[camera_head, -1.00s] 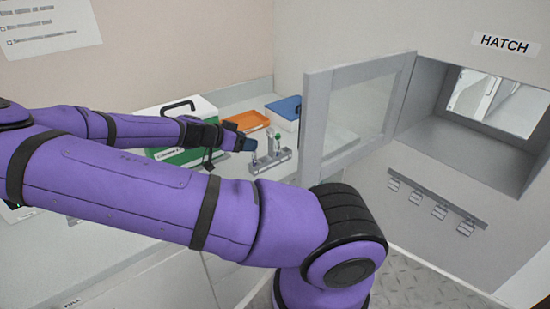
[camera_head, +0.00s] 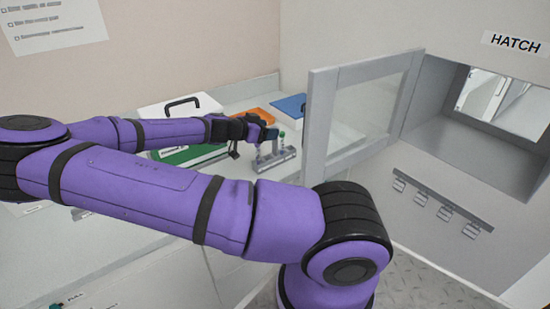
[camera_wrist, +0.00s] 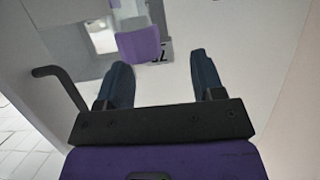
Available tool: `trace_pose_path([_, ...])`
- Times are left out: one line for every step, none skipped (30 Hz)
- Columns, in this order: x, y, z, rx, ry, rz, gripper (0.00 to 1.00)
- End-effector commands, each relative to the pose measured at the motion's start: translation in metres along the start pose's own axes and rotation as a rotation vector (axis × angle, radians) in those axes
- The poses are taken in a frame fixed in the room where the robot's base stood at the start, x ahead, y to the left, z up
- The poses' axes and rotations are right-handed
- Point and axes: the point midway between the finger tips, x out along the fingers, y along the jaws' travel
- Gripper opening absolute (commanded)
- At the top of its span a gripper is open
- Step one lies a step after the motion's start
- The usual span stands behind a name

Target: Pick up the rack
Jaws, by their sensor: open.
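The rack (camera_head: 278,159) is a small grey metal holder on the counter. A green-capped tube (camera_head: 282,138) stands at it. My gripper (camera_head: 268,134) is at the rack's upper left in the head view and covers part of it. I cannot tell whether it touches the rack. In the wrist view my gripper (camera_wrist: 163,75) is open, with two dark blue fingers spread wide. I cannot make out the rack between them there.
A white-and-green case (camera_head: 180,108) with a black handle stands left of the rack. An orange tray (camera_head: 258,115) and a blue-lidded box (camera_head: 291,107) lie behind it. An open glass-paned hatch door (camera_head: 350,117) stands close on the right, beside the hatch opening (camera_head: 455,125).

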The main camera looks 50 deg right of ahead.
Motion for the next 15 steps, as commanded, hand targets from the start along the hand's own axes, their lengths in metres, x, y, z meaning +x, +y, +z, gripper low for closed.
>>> trace_pose_path([0.009, 0.001, -0.001, 0.001, 0.000, 0.004, 0.62])
trace_pose_path([0.013, 0.001, -0.001, 0.000, 0.000, 0.004, 0.62])
trace_pose_path([0.018, 0.002, -0.002, 0.000, 0.000, 0.004, 0.62])
trace_pose_path([0.022, 0.001, -0.002, 0.001, 0.000, 0.003, 0.62])
trace_pose_path([0.025, 0.001, -0.002, 0.001, 0.000, 0.002, 0.62])
trace_pose_path([0.029, 0.001, -0.002, 0.001, 0.000, 0.003, 0.62])
trace_pose_path([0.032, 0.001, -0.002, 0.000, 0.000, 0.002, 0.62])
trace_pose_path([0.033, 0.001, -0.002, 0.000, 0.000, 0.001, 0.62])
trace_pose_path([0.035, 0.001, -0.002, 0.000, 0.000, 0.000, 0.62])
trace_pose_path([0.036, 0.001, -0.002, 0.000, 0.000, 0.000, 0.62])
trace_pose_path([0.036, 0.000, -0.002, 0.000, 0.000, -0.001, 0.62])
trace_pose_path([0.036, 0.000, -0.002, 0.000, -0.001, -0.001, 0.62])
trace_pose_path([0.036, 0.000, -0.002, 0.000, -0.001, -0.001, 0.62])
trace_pose_path([0.036, 0.000, -0.002, 0.000, -0.001, -0.001, 0.62])
trace_pose_path([0.036, 0.000, -0.002, 0.000, -0.001, -0.001, 0.62])
